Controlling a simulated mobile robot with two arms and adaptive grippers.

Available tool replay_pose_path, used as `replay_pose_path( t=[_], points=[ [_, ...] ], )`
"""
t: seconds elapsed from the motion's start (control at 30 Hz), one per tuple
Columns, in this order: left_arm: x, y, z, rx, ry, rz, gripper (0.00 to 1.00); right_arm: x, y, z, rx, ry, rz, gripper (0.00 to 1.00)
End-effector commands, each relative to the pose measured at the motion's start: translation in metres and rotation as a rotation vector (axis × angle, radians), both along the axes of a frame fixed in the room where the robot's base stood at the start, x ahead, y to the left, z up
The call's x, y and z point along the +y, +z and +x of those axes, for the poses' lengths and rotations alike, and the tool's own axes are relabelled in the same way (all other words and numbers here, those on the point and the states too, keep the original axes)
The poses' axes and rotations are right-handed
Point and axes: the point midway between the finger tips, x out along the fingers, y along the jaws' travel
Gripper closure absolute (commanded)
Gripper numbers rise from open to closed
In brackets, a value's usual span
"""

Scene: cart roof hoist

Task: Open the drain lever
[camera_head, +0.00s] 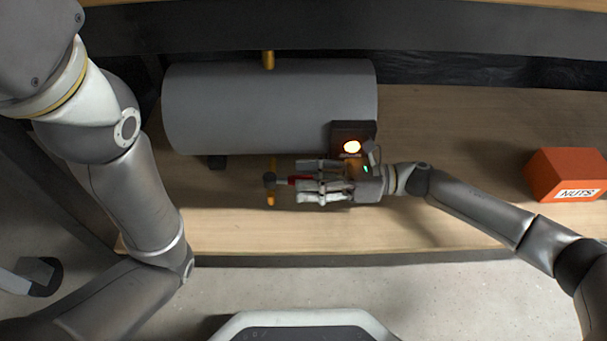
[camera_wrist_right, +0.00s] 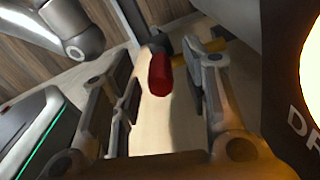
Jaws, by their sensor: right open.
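The drain lever has a red handle (camera_head: 293,180), which also shows in the wrist view as a red grip (camera_wrist_right: 159,74). It sits at a brass pipe fitting (camera_head: 270,184) in front of the grey tank (camera_head: 265,105). My right gripper (camera_head: 305,183) comes from the right with its fingers pointing left. In the wrist view its fingers (camera_wrist_right: 165,72) are apart, with the red grip showing in the gap between them. I see no clear contact. Part of the lever is hidden by the fingers in the head view. My left gripper is out of view.
An orange box marked "NUTS" (camera_head: 566,173) stands at the right of the wooden bench (camera_head: 450,130). The bench between is clear.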

Motion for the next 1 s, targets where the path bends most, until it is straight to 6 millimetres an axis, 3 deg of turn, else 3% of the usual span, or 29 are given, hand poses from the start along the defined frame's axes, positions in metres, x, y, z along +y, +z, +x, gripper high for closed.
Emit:
replay_pose_path(
  t=[0.13, 0.43, 0.77, 1.0],
  points=[
    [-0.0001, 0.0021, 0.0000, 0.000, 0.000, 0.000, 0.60, 0.0099, 0.0002, 0.0002, -0.001, -0.001, 0.000, 0.57],
    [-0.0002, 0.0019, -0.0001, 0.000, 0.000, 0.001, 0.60, 0.0113, -0.0006, 0.0003, 0.000, -0.001, -0.001, 0.59],
    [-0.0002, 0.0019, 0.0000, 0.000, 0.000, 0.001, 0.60, 0.0111, -0.0005, 0.0002, 0.000, -0.001, 0.000, 1.00],
    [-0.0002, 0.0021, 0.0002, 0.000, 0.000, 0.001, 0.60, 0.0110, -0.0004, 0.0002, 0.001, -0.002, 0.000, 1.00]
  ],
)
